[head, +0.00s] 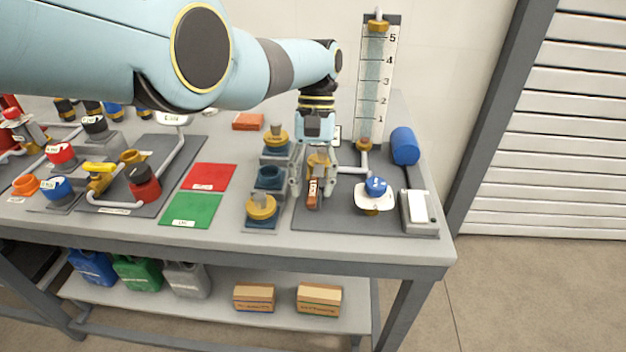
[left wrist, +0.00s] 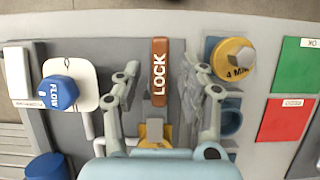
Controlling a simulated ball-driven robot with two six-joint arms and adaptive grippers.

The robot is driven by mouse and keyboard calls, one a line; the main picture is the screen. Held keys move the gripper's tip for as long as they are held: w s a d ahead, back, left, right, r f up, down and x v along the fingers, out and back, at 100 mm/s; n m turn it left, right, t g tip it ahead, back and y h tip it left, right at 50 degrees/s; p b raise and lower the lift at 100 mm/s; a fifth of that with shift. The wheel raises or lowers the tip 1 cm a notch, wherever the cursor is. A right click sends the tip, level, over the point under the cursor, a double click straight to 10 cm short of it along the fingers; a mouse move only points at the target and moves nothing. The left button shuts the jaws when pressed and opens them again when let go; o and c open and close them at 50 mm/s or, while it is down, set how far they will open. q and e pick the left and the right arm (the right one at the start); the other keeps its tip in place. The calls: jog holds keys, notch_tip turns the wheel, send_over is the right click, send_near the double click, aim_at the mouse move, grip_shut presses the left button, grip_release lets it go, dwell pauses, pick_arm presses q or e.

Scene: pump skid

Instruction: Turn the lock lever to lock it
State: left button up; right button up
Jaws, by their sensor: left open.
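The lock lever (head: 313,192) is an orange-brown bar on the grey skid plate near the right end of the bench. In the left wrist view the lever (left wrist: 159,72) bears the word LOCK and points away from a yellow body (left wrist: 152,132). My left gripper (head: 313,191) is open and points down over the lever. In the left wrist view its fingers (left wrist: 160,82) stand on either side of the lever, with a gap to each side. My right gripper is not in view.
A blue FLOW knob (head: 376,187) on a white plate stands right of the lever. Yellow-topped weights (head: 261,207) stand in a rack close on the left. A scaled gauge column (head: 376,85) rises behind. Green (head: 191,210) and red (head: 208,177) mats lie farther left.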

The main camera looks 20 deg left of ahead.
pick_arm(q)
jog(key=shift+r, duration=0.1)
jog(key=v, duration=1.1)
jog(key=shift+w+r, duration=0.2)
jog(key=shift+r, duration=0.15)
